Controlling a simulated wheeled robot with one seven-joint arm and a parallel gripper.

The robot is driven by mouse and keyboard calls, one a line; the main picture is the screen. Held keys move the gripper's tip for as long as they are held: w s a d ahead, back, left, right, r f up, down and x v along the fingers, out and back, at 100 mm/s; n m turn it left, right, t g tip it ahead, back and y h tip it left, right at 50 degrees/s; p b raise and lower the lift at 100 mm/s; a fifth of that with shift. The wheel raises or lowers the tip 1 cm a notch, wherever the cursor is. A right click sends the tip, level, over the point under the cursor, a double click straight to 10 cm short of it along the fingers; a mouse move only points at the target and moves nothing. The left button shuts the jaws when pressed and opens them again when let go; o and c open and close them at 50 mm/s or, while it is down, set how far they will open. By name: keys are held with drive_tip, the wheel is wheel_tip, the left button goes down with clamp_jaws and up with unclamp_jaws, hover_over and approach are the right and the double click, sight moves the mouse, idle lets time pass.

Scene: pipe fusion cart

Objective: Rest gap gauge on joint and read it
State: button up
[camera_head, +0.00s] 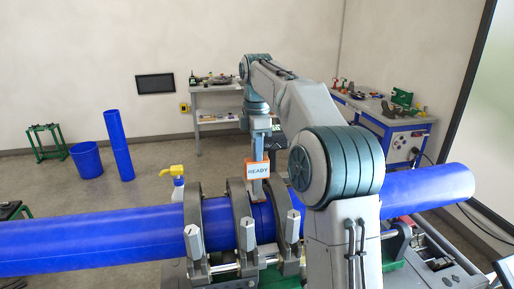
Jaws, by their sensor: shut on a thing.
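The gap gauge (258,171), an orange and white block with the word "READY" on its face, is upright above the pipe clamps. My gripper (261,157) is shut on its top from above. The gauge's grey lower part reaches down to the joint area of the blue pipe (262,222), between the middle and right clamp rings. I cannot tell whether its lower end touches the pipe. The pipe lies across the cart in grey ring clamps (242,215). My arm hides part of the pipe right of the clamps.
A yellow-topped spray bottle (177,180) stands behind the left clamp. A blue bin (87,160), an upright blue pipe (119,146) and a green stand (46,142) are at the back left. Workbenches (215,88) with tools line the back and right. Floor at the left is open.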

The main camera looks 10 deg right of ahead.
drive_tip(key=shift+s+f, duration=0.1)
drive_tip(key=shift+f, duration=0.65)
idle(2.1)
idle(1.1)
wheel_tip(320, 180, up, 5)
drive_tip(key=p, duration=0.5)
drive_tip(key=shift+r, duration=0.15)
drive_tip(key=shift+r+p, duration=0.35)
drive_tip(key=shift+r, duration=0.75)
